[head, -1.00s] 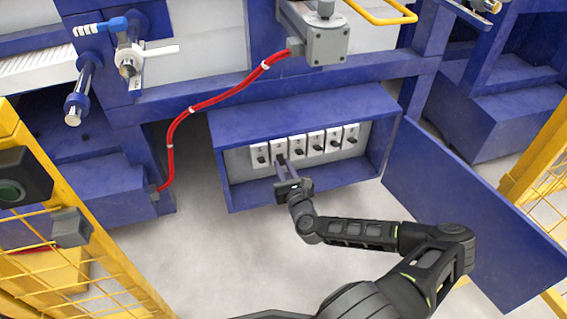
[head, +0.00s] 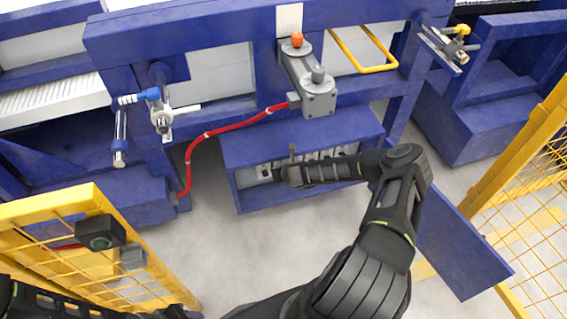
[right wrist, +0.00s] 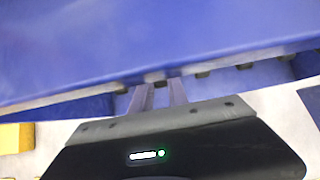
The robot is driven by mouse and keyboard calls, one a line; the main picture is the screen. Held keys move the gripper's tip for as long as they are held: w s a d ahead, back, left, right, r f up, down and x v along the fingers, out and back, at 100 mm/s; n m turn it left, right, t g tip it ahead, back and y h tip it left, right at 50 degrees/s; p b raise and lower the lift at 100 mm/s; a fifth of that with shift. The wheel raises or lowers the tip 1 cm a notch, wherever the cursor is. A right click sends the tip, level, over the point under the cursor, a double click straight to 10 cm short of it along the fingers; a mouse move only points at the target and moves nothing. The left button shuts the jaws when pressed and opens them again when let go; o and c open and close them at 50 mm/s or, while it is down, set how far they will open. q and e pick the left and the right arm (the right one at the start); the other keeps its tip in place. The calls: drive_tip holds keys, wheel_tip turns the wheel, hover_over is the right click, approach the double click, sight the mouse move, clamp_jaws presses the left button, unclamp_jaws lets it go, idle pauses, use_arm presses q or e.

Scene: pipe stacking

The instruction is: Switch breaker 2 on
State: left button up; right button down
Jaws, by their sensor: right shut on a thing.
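The open blue breaker box (head: 300,135) stands low on the blue frame and holds a row of several white breakers. The leftmost breaker (head: 264,172) shows clear in the head view. My right gripper (head: 280,173) is in the box mouth, just right of it, at about the second breaker from the left. In the right wrist view, its two fingers (right wrist: 161,88) reach up to the row of dark levers (right wrist: 203,73) and are shut on a lever. The gripper and forearm hide most of breaker 2 and its lever position. My left gripper is outside the view.
The box's blue door (head: 450,245) hangs open at right. A red cable (head: 222,130) runs left of the box. Yellow mesh fences stand at left (head: 55,215) and right (head: 530,190). The pale floor before the box is free.

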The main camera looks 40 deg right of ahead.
drive_tip(key=shift+w+r+g+p, duration=0.2)
drive_tip(key=shift+r+g+p, duration=0.2)
drive_tip(key=shift+p, duration=0.2)
drive_tip(key=shift+d+f+g, duration=0.1)
drive_tip(key=shift+f+g, duration=0.1)
drive_tip(key=shift+g, duration=0.1)
drive_tip(key=c, duration=1.3)
unclamp_jaws()
drive_tip(key=shift+r+p, duration=0.1)
drive_tip(key=shift+p, duration=0.2)
drive_tip(key=p+v, duration=0.1)
drive_tip(key=v, duration=0.6)
drive_tip(key=shift+s+r+p, duration=0.25)
drive_tip(key=shift+p, duration=0.05)
